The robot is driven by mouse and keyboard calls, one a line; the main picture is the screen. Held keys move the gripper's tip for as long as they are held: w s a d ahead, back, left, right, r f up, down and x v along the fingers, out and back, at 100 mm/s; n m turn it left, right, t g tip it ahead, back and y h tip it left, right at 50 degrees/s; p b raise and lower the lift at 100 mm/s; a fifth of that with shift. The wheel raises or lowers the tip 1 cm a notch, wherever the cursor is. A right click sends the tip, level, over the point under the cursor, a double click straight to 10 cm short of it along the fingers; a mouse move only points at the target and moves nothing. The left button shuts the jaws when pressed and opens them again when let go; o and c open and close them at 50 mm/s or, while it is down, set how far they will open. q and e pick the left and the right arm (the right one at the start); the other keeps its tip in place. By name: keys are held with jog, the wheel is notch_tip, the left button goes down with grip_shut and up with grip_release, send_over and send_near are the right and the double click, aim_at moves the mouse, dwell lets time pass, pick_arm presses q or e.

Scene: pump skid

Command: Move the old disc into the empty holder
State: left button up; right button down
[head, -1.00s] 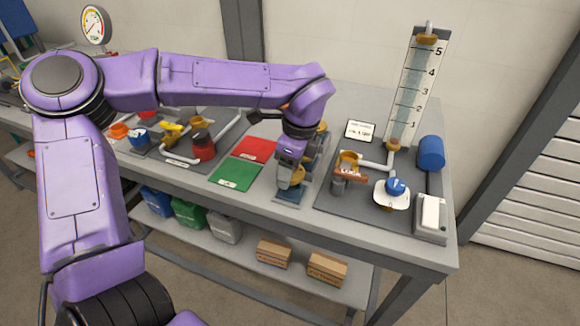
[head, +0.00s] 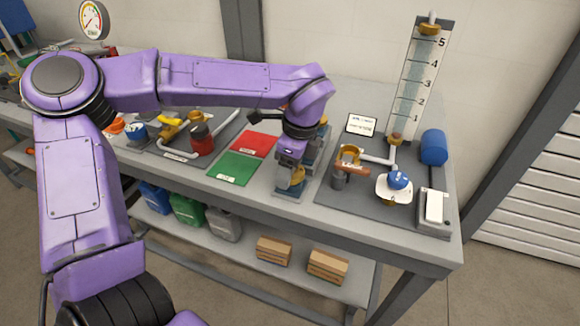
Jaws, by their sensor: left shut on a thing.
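My left gripper (head: 292,176) points down over the blue-grey holder (head: 290,191) near the front edge of the bench. It is shut on a brass-coloured disc (head: 297,178), which shows at the front holder. Whether the disc sits in the holder or just above it I cannot tell. More of the holder rack (head: 318,145) runs back behind my gripper, with a brass-coloured piece at its far end. My wrist hides much of the rack. My right gripper does not show.
A green mat (head: 235,167) and a red mat (head: 254,145) lie left of the holders. The pump skid (head: 362,208) with a brass fitting (head: 350,154), white-and-blue valve (head: 396,188) and blue cylinder (head: 433,147) stands to the right. Cartons (head: 328,265) sit on the lower shelf.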

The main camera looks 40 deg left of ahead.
pick_arm(q)
jog(key=shift+f+b, duration=0.45)
jog(key=shift+f, duration=0.1)
jog(key=o, duration=1.3)
jog(key=shift+c, duration=0.2)
jog(key=shift+r, duration=0.1)
notch_tip(320, 180, up, 10)
jog(key=d, duration=0.1)
jog(key=shift+w+d+r, duration=0.15)
jog(key=shift+d, duration=0.2)
